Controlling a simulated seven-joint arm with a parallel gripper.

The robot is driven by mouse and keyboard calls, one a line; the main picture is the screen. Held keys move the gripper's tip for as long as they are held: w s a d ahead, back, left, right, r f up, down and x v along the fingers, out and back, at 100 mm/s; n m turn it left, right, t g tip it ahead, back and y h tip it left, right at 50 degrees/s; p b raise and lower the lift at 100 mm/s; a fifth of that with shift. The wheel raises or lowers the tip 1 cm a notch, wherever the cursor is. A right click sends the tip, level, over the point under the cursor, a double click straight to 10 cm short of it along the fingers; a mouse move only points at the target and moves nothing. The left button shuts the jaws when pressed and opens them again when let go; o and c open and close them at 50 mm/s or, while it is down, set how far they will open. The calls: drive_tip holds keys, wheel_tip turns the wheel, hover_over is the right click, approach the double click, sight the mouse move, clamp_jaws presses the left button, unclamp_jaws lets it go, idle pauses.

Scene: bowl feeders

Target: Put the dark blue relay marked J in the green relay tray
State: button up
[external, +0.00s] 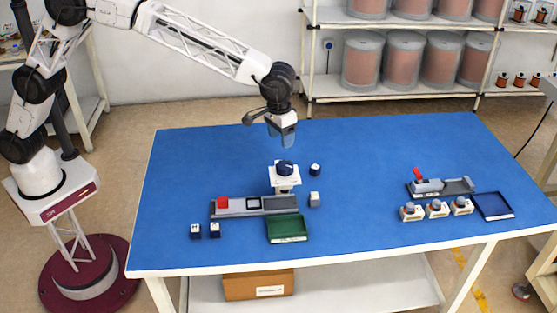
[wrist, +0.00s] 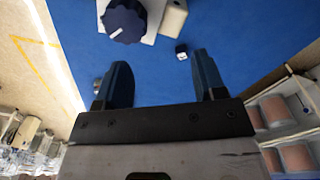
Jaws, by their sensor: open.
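Several small dark blue relays with pale tops are on the blue table. Two, a left one (external: 195,231) and a right one (external: 214,230), stand side by side at the front left. Another dark blue relay (external: 315,170) stands right of the knob unit; it also shows in the wrist view (wrist: 182,52). I cannot read for certain which is marked J. The green relay tray (external: 288,238) lies at the front middle and looks empty. My gripper (external: 288,143) is open and empty above the table, behind the knob unit; its spread fingers show in the wrist view (wrist: 160,65).
A grey block (external: 314,199) stands beside the fixture. At right are another fixture (external: 440,187), several white-and-orange units and a blue tray (external: 493,206).

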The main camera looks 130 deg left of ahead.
sight(316, 166)
drive_tip(key=w+a+f+n, duration=0.1)
drive_tip(key=a+f, duration=0.4)
drive_tip(key=a+f+n, duration=0.1)
drive_tip(key=a+f, duration=0.4)
drive_tip(key=a, duration=0.1)
drive_tip(key=w+a+f+n, duration=0.1)
drive_tip(key=a+f, duration=0.4)
drive_tip(key=a, duration=0.1)
drive_tip(key=shift+w+a+g, duration=0.25)
drive_tip(key=shift+w+g, duration=0.05)
drive_tip(key=shift+f, duration=1.3)
drive_tip(key=shift+s+f, duration=0.15)
drive_tip(key=shift+f, duration=2.4)
drive_tip(key=c, duration=1.1)
